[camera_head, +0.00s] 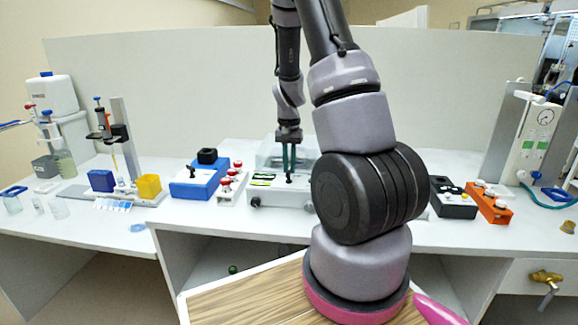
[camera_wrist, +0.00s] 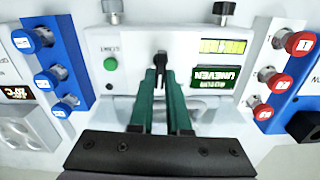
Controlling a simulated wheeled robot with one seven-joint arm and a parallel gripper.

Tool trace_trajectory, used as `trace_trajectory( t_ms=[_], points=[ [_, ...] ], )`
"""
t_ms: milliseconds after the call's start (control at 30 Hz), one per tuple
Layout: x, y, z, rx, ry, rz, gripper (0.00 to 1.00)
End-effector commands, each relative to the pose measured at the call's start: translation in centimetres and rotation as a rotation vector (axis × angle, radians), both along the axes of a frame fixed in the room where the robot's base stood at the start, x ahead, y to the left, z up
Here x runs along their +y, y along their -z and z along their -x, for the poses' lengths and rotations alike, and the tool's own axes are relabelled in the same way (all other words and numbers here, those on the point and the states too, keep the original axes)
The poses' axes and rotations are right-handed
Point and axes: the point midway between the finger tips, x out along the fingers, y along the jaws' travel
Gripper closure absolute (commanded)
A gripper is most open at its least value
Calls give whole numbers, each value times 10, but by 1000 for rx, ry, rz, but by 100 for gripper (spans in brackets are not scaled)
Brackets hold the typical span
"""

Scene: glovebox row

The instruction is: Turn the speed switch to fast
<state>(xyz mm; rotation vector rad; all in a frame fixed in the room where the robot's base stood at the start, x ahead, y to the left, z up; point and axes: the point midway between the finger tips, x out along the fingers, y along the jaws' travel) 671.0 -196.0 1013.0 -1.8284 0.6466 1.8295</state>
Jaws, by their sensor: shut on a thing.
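The speed switch appears to be the small black lever (camera_wrist: 161,62) on the white panel of a machine (camera_wrist: 140,45). No slow or fast marking is readable beside it. My gripper (camera_wrist: 160,78) has its two green fingers shut on this lever, one on each side. In the head view my gripper (camera_head: 289,172) reaches straight down to the white machine (camera_head: 268,197) with a clear lid. The lever's base is partly hidden behind the fingertips in the wrist view. A green button (camera_wrist: 110,64) and a lit display reading UNEVEN (camera_wrist: 216,80) are on the same panel.
In the wrist view, blue-capped parts (camera_wrist: 47,77) stand close on the left and red-capped parts (camera_wrist: 280,82) on the right. In the head view a blue box (camera_head: 190,187) stands left of the machine. A black box (camera_head: 455,205) and an orange box (camera_head: 488,208) stand right.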

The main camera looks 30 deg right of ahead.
Motion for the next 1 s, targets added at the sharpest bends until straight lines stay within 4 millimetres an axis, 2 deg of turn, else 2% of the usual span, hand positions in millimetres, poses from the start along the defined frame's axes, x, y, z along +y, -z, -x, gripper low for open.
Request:
trace_trajectory(
  t_ms=[500, 1000],
  points=[
    [-2, -1, 2, -1, 339, 0, 100],
    [-3, -1, 3, -2, 456, 1, 100]
  ],
)
